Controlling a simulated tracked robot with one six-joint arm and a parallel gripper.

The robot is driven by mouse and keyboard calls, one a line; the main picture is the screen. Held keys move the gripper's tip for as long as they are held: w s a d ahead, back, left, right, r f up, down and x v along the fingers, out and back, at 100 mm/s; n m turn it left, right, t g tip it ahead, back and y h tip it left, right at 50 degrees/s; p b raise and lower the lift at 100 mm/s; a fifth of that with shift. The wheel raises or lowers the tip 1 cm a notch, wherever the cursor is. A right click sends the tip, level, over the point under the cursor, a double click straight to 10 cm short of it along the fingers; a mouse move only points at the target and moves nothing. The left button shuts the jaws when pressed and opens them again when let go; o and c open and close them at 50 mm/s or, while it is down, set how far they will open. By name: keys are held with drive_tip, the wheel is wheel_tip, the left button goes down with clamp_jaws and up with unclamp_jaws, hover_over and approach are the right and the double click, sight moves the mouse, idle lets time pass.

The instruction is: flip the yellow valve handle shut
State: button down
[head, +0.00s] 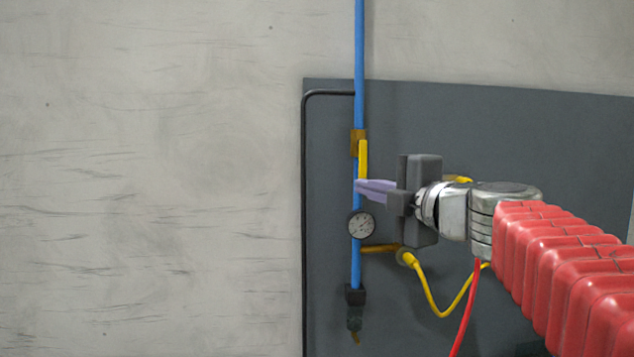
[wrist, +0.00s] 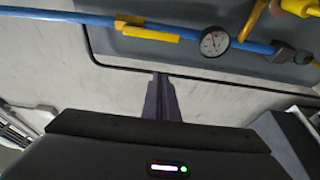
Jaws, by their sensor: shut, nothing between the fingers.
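The yellow valve handle (head: 363,158) lies along the vertical blue pipe, pointing down from a brass valve body (head: 354,142). In the wrist view the handle (wrist: 150,34) lies parallel to the blue pipe (wrist: 190,35), with the valve body (wrist: 128,21) at its left end. My gripper (head: 360,187) is shut and empty. Its purple fingertips appear just below the handle's lower end in the head view, over the pipe. In the wrist view the fingers (wrist: 163,80) point toward the pipe and look apart from the handle. I cannot tell whether they touch anything.
A round gauge (head: 361,225) sits on the pipe below my fingers. A brass side branch (head: 380,249) carries a yellow hose (head: 428,298). A red hose (head: 467,315) hangs below my arm. A dark panel (head: 330,270) backs the pipe. The wall left of it is bare.

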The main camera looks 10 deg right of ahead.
sight(362, 165)
drive_tip(key=shift+w, duration=0.1)
drive_tip(key=w, duration=0.9)
drive_tip(key=shift+d, duration=0.35)
idle(0.3)
